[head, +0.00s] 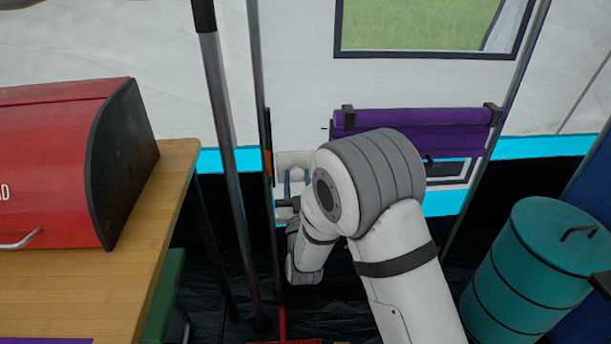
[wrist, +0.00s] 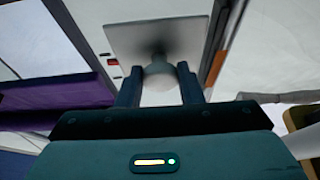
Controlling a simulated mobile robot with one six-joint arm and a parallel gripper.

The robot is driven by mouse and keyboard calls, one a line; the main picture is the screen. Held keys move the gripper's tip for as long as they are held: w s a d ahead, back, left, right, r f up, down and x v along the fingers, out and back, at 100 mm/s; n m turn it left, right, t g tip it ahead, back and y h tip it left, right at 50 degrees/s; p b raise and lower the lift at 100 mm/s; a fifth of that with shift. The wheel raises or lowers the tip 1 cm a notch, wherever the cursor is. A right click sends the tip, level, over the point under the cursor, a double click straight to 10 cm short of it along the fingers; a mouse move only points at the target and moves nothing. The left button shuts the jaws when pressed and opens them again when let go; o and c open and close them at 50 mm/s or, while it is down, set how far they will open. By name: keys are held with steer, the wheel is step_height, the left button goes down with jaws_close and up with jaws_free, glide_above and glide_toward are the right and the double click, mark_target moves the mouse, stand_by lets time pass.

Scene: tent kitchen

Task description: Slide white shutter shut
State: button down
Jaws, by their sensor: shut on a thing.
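The white shutter (head: 293,159) is a small pale square panel low on the white tent wall, left of the purple roll. In the wrist view the shutter (wrist: 125,37) appears as a flat plate with a rounded white knob (wrist: 160,82) in front. My gripper (wrist: 159,84) has its two dark blue fingers on either side of this knob and is shut on it. In the head view my gripper (head: 296,184) is at the shutter's lower part, and my arm hides part of the area around it.
A purple rolled blind (head: 440,120) hangs right of the shutter, below a window (head: 425,25). Metal poles (head: 222,110) stand to the left. A red bread box (head: 50,165) sits on a wooden table (head: 110,285). A teal bin (head: 530,265) stands at right.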

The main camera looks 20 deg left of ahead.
steer(key=shift+d+f, duration=0.2)
steer(key=shift+f, duration=0.1)
steer(key=c, duration=1.3)
jaws_free()
steer(key=o, duration=0.3)
steer(key=shift+a+r, duration=0.1)
steer(key=p+v, duration=0.2)
steer(key=v, duration=0.5)
steer(key=shift+s, duration=0.35)
